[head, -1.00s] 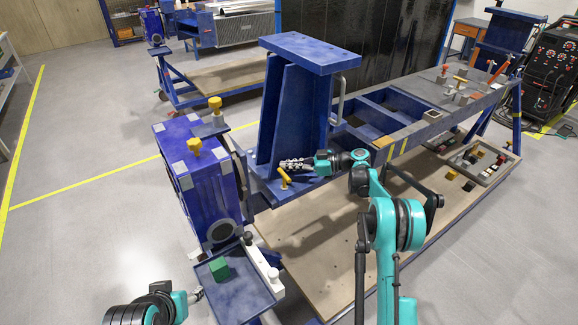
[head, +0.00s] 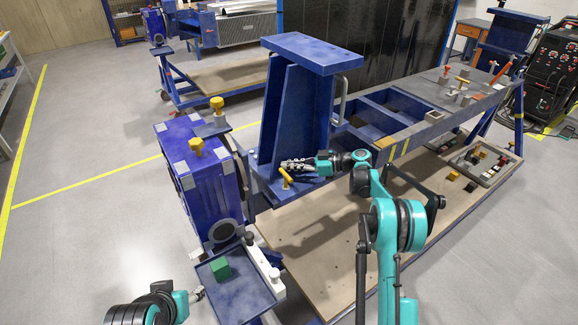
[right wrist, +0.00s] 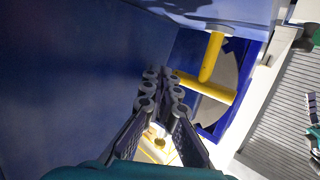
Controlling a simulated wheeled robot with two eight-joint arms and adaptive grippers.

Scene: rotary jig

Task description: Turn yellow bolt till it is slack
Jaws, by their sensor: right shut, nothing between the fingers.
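A yellow bolt with a T-shaped handle (head: 286,177) sits on the blue foot of the upright bracket (head: 295,110) on the jig. It also shows in the right wrist view (right wrist: 213,62), to the right of the fingers. My right gripper (head: 285,165) is at the bracket's foot, close beside the bolt handle. In the right wrist view its fingers (right wrist: 163,78) are shut with nothing between them; whether they touch the handle is unclear. My left gripper (head: 199,292) is at the lower left, left of the small blue tray; its fingers are too small to read.
Two yellow knobs (head: 217,104) (head: 196,147) stand on the blue rotary unit (head: 205,185). A green block (head: 220,268) lies on the small tray (head: 245,293). The blue jig frame (head: 375,123) extends to the back right, above a wooden shelf (head: 310,245).

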